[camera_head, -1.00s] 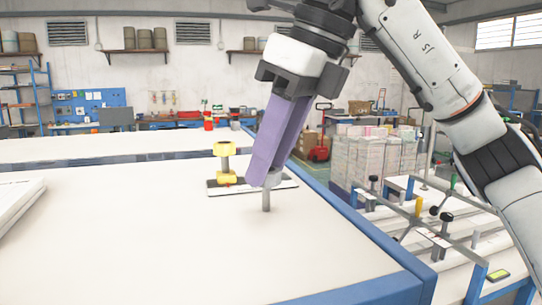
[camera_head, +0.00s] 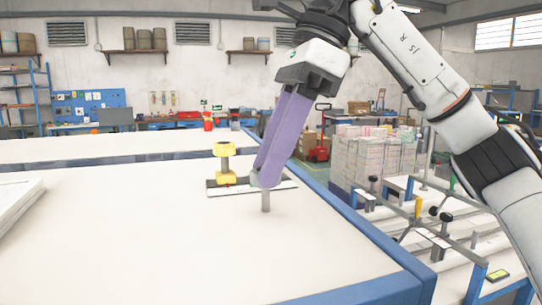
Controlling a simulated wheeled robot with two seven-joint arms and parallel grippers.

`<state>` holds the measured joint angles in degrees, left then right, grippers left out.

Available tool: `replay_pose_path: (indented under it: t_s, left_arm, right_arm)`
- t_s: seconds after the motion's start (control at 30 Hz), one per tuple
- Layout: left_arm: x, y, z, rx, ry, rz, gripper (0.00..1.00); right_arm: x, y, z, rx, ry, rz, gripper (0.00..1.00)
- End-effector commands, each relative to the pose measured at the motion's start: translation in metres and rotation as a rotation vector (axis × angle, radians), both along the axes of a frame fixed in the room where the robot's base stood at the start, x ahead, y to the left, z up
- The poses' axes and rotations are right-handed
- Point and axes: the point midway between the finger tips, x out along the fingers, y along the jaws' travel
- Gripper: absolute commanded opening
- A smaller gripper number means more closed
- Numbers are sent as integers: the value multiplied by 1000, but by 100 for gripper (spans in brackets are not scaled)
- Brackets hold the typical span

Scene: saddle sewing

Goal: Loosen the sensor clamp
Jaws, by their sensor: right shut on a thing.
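My right gripper (camera_head: 268,182) has long purple fingers that slant down to the left over the white table. It is shut on the top of a grey pin-like piece (camera_head: 266,201), whose lower end shows below the fingertips near the tabletop. I cannot tell whether this piece is part of the sensor clamp, as the fingers hide its top. The fingers cover part of the plate. My left gripper is not in view.
The white table (camera_head: 140,240) has wide free room in front and to the left. A white panel (camera_head: 18,202) lies at its left edge. A blue edge (camera_head: 385,250) bounds the right side. Beyond it stands a rail frame (camera_head: 445,240) with several knobs.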

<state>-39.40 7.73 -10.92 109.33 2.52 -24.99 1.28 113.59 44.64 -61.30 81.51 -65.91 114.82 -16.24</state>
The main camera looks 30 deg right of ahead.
Motion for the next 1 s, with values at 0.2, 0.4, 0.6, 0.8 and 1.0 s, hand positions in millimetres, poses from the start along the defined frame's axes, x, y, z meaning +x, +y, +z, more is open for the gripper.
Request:
replay_pose_path:
  t_s: [0.2, 0.4, 0.6, 0.8, 1.0]
  left_arm:
    - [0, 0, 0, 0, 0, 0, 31]
    - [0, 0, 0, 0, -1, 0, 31]
    - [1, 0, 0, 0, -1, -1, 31]
    - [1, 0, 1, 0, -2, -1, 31]
    - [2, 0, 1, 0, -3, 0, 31]
  right_arm:
    - [2, -1, 2, 1, -2, 204, 10]
    - [3, -1, 2, 0, -2, 391, 10]
    - [5, -1, 2, -2, -3, 580, 10]
    - [6, 0, 2, -4, -3, 746, 10]
    - [7, 0, 2, -6, -4, 882, 10]
